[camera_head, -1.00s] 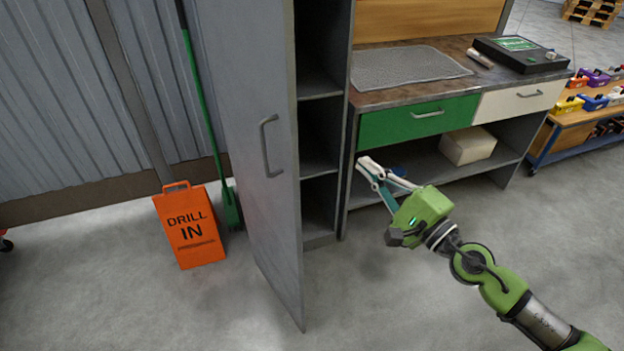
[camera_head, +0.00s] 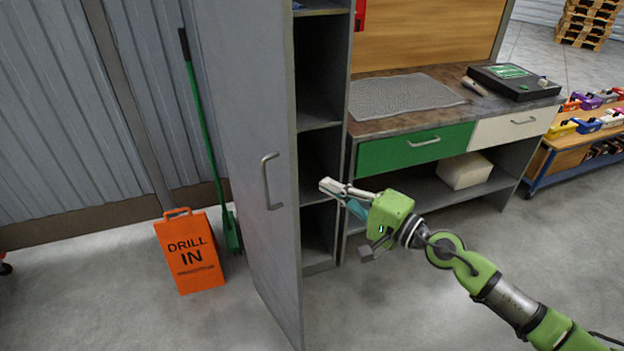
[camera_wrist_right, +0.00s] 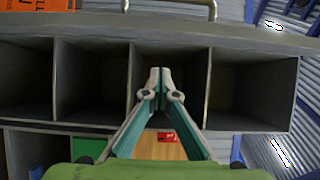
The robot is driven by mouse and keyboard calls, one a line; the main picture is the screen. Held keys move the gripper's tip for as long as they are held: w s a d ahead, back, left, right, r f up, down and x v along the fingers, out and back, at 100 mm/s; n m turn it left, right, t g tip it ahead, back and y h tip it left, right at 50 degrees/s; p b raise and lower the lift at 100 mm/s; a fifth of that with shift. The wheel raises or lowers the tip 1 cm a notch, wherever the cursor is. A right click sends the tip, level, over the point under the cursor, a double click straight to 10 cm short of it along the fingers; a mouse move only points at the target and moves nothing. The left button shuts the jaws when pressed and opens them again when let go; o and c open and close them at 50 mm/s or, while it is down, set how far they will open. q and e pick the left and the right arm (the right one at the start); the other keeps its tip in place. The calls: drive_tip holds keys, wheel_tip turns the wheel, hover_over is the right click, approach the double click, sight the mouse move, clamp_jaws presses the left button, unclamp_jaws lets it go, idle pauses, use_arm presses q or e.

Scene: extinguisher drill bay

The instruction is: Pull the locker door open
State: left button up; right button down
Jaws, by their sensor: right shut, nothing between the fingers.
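The grey locker door (camera_head: 240,150) stands swung open at the left of the locker in the head view, with its metal handle (camera_head: 268,182) on the face towards the left. The locker's open shelves (camera_head: 318,150) show to the right of the door. My right gripper (camera_head: 328,187) is shut and empty in front of the shelves, just right of the door's edge, apart from the handle. In the right wrist view, the shut fingers (camera_wrist_right: 159,78) point at the door edge (camera_wrist_right: 160,32), with the handle (camera_wrist_right: 170,6) beyond it and compartments (camera_wrist_right: 95,80) behind. My left gripper is out of view.
An orange drill sign (camera_head: 190,255) and a green broom (camera_head: 207,140) stand left of the door. A workbench (camera_head: 400,120) with a green drawer (camera_head: 415,148) and a cream drawer is at right. Clear floor (camera_head: 400,310) lies in front.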

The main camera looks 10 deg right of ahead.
drive_tip(key=a+p, duration=0.1)
drive_tip(key=a, duration=0.1)
drive_tip(key=a+p, duration=0.2)
drive_tip(key=shift+s+a, duration=0.2)
drive_tip(key=shift+a, duration=0.1)
drive_tip(key=shift+a, duration=0.1)
